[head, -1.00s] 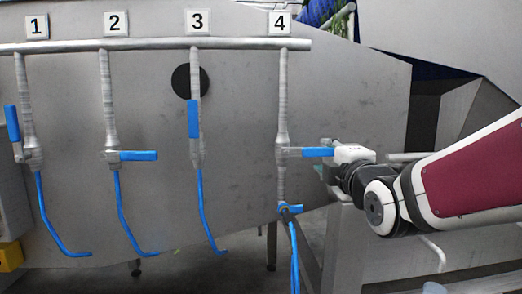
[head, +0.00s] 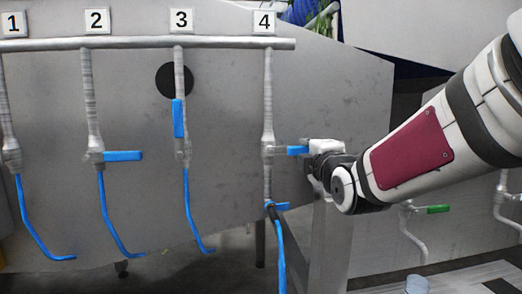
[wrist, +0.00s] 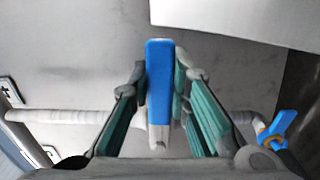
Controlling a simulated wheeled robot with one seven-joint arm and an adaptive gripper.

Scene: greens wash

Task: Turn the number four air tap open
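The number four tap sits on the pipe under the "4" label (head: 264,22). Its blue handle (head: 297,150) points right, across the vertical pipe. My gripper (head: 314,150) is at the handle's outer end and hides part of it. In the wrist view, the blue handle (wrist: 160,72) stands between my two teal-padded fingers, and my gripper (wrist: 160,85) has both fingertips close against its sides, apparently shut on it. The pipe (wrist: 75,116) runs sideways behind.
Tap two's blue handle (head: 123,156) points right; tap three's (head: 178,118) lies along its pipe. A small blue-handled valve (head: 278,206) sits below tap four, also in the wrist view (wrist: 280,128). A grey metal leg (head: 328,240) and green-handled tap (head: 438,209) are near my arm.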

